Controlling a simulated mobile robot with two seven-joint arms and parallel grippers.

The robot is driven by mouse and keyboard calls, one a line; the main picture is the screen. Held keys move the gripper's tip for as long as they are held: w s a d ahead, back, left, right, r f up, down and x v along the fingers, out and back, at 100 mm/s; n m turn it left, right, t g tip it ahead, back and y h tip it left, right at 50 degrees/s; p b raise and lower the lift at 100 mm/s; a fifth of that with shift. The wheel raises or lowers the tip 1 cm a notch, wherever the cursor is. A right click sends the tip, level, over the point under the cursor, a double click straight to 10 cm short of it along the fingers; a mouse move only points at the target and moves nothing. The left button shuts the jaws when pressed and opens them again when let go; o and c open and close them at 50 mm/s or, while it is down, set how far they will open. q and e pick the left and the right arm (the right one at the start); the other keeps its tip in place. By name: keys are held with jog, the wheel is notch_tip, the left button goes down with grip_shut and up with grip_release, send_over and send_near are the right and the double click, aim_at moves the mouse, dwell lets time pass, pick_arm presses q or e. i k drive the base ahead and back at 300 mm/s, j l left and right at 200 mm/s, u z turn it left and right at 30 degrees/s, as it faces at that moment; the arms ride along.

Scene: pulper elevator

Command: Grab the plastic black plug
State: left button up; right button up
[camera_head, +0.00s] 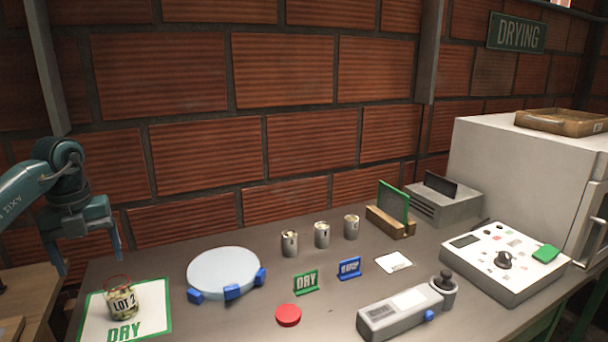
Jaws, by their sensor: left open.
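A black knob-like piece (446,279), which looks like the plastic black plug, stands upright in the round cup at the right end of a grey handheld meter (392,316) near the table's front. My left gripper (88,252) is at the far left, fingers pointing down and spread apart with nothing between them. It hangs above and behind the LOT 2 container (121,303), far from the black piece. My right gripper is not in view.
A control box (500,285) and white cabinet (520,170) are at right. A brick wall closes the back.

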aim_at(443, 282)
jog(key=k, duration=0.85)
